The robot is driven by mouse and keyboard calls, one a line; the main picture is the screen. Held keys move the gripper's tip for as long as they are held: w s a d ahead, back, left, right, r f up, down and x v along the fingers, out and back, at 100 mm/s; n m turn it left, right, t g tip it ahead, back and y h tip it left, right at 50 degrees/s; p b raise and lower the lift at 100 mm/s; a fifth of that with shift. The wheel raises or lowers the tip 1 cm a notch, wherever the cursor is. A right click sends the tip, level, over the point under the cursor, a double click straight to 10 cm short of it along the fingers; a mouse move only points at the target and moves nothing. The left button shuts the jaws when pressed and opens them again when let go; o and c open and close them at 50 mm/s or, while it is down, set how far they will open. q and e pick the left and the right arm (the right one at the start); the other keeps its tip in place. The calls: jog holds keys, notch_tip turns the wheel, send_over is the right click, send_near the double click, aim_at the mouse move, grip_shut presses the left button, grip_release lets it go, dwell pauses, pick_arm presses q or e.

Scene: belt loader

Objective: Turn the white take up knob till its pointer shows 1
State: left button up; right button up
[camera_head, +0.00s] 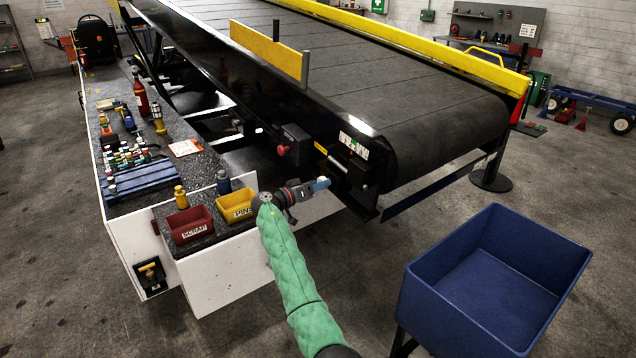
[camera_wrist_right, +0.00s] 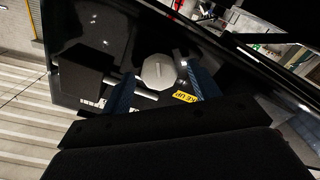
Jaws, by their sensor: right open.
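The white take up knob (camera_wrist_right: 158,71) shows in the right wrist view as a pale, many-sided disc on a black panel (camera_wrist_right: 78,60). A short line marks its face; which number it points to is not readable. A yellow label (camera_wrist_right: 186,97), partly hidden and ending in "KE UP", is beside it. My right gripper (camera_wrist_right: 160,75) is open, with one blue finger on each side of the knob; contact cannot be told. In the head view my right gripper (camera_head: 320,185) is at the belt loader's near end, and the knob cannot be made out. My left gripper is not in view.
The belt loader (camera_head: 420,105) fills the upper middle. A workbench at left carries a red scrap bin (camera_head: 190,224), a yellow pins bin (camera_head: 236,205) and several small items. A blue tub (camera_head: 490,285) stands at right front. A red button (camera_head: 282,150) is on the loader's side.

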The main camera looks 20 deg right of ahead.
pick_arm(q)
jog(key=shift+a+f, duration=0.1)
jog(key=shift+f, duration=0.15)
pick_arm(e)
jog(key=shift+w+d, duration=0.1)
jog(key=shift+d, duration=0.2)
jog(key=c, duration=1)
jog(key=shift+o, duration=0.2)
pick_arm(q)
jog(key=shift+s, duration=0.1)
